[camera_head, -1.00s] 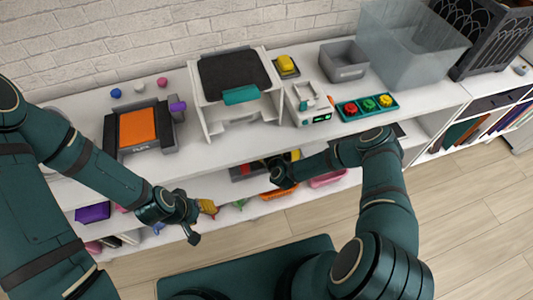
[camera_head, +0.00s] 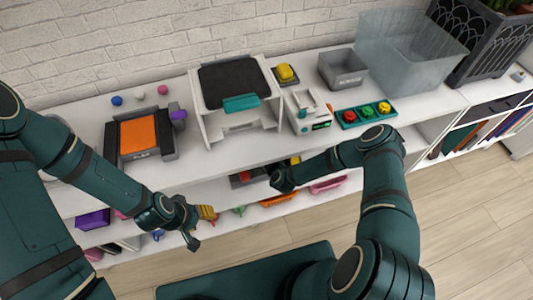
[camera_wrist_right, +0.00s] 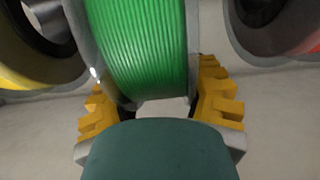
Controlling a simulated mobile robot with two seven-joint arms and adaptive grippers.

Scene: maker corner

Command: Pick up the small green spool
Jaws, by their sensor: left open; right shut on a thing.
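The small green spool (camera_wrist_right: 142,45) fills the upper middle of the right wrist view, with a pale flange on its left side. My right gripper (camera_wrist_right: 157,98) has its yellow ridged fingers on either side of the spool and is shut on it. In the head view this gripper is hidden beyond my right wrist, at the shelf below the white top. The green spool cannot be made out there. My left gripper (camera_head: 205,220) is open and empty in front of the shelf, apart from the spool.
A yellow spool (camera_wrist_right: 30,62) is close on the left of the green one, and a dark spool with red (camera_wrist_right: 272,22) on the right. Above, the white top holds an orange-bedded machine (camera_head: 138,132), a white stand (camera_head: 238,125) and a grey bin (camera_head: 343,69). Open floor lies right.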

